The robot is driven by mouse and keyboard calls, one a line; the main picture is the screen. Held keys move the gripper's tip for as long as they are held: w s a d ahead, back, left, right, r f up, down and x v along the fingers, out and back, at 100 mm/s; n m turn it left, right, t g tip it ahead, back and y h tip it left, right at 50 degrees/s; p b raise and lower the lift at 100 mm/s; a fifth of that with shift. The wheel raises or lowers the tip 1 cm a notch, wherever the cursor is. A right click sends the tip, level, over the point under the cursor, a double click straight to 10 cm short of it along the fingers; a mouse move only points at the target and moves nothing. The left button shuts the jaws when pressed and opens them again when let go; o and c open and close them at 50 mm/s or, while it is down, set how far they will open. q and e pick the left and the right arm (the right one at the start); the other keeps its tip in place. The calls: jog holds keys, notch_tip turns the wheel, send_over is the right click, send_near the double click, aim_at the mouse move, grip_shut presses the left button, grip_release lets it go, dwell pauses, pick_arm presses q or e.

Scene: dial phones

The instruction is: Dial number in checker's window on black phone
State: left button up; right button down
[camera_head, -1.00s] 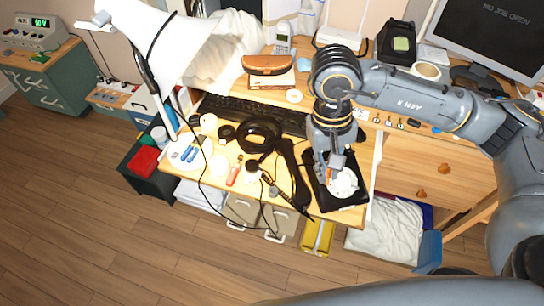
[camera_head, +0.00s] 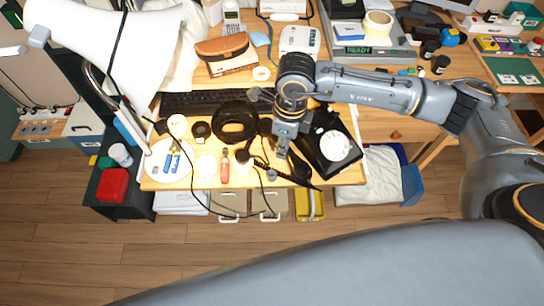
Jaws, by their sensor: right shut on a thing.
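The black phone (camera_head: 322,166) with a round white dial (camera_head: 335,145) sits at the right end of the wooden desk. Its black handset (camera_head: 299,167) lies off the body, on the left side. My right gripper (camera_head: 282,151) is left of the dial, low over the desk, and shut on what looks like the handset; its fingers are partly hidden by the wrist. A grey device with a green READY display (camera_head: 358,50) stands at the back; no number is readable on it. My left gripper is not in view.
A black cable coil (camera_head: 234,122), keyboard (camera_head: 190,103), red-handled tool (camera_head: 225,168) and white lamp (camera_head: 95,45) crowd the desk left of the phone. A brown case (camera_head: 222,47) lies behind. A second table (camera_head: 500,70) stands at right.

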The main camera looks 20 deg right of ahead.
jog(key=shift+w+a+f+m+h+b, duration=0.15)
jog(key=shift+w+a+f+m+b, duration=0.25)
jog(key=shift+f+m, duration=2.25)
jog(key=shift+w+a+f+m+h+b, duration=0.2)
jog(key=shift+w+f+m, duration=0.6)
jog(key=shift+m, duration=3.4)
jog(key=shift+w+a+f+m+h+b, duration=0.1)
jog(key=shift+w+a+f+m+b, duration=0.25)
jog(key=shift+f+m, duration=2.4)
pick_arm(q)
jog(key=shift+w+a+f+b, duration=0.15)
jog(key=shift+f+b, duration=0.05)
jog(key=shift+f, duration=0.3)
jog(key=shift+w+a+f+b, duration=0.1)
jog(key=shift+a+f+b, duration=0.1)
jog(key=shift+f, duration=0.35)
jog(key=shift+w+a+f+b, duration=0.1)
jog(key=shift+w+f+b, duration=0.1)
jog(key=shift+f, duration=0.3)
pick_arm(e)
jog(key=shift+s+f+m, duration=0.1)
jog(key=shift+f+m, duration=0.1)
jog(key=shift+m, duration=0.5)
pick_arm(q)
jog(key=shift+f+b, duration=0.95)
pick_arm(e)
jog(key=shift+f, duration=1.3)
